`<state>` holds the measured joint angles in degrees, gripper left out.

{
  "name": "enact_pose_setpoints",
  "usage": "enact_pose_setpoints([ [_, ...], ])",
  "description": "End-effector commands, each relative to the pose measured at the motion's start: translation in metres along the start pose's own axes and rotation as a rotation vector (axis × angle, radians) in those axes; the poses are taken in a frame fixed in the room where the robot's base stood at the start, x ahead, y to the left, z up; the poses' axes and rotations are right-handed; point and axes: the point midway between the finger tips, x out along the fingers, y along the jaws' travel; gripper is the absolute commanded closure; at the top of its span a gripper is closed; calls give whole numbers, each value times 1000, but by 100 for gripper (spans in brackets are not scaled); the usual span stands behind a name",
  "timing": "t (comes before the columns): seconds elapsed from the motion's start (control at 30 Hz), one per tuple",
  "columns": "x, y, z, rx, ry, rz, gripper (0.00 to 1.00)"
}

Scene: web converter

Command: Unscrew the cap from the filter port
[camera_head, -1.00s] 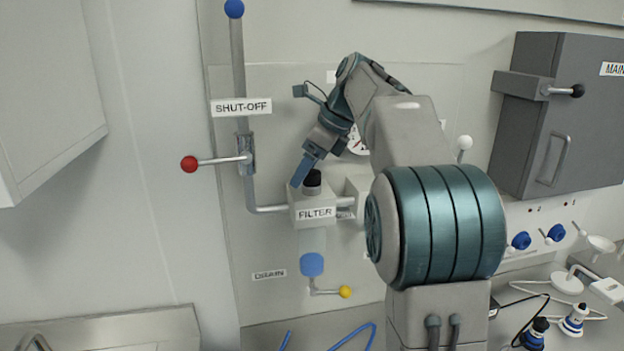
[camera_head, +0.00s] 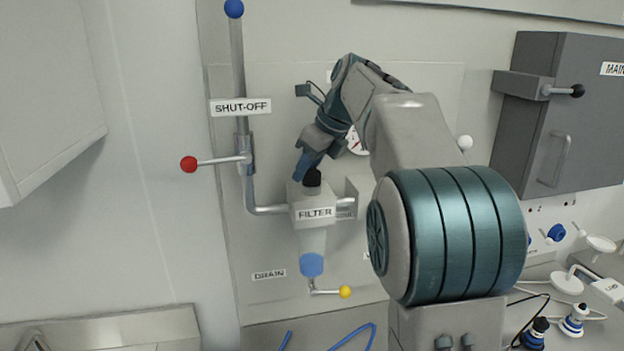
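The filter (camera_head: 314,213) is a pale block labelled FILTER, mounted on the wall panel with a clear bowl and blue bottom below it. A black cap (camera_head: 312,179) stands upright on its top port. My gripper (camera_head: 303,178) is tilted downward from the upper right, with its blue fingers at the cap's left side and just above it. The near finger hides part of the cap's surroundings. I cannot tell whether the fingers touch the cap or how far apart they are.
A shut-off lever with a red knob (camera_head: 189,164) sticks out left of the filter, on a vertical pipe (camera_head: 238,75). A drain lever with a yellow knob (camera_head: 345,292) is below. A grey cabinet (camera_head: 562,115) is at the right. My arm covers the panel's right part.

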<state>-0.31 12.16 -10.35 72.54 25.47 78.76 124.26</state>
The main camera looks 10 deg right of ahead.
Motion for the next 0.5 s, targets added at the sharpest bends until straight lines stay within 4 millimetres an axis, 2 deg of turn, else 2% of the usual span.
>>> enact_pose_setpoints([
  [0.03, 0, 0, 0, 0, 0, 2, 83],
  [0.1, 0, 0, 0, -1, 0, 2, 98],
  [0.33, 0, 0, 0, -28, 1, 19, 98],
  [0.5, 1, 1, 0, -177, 1, 101, 98],
])
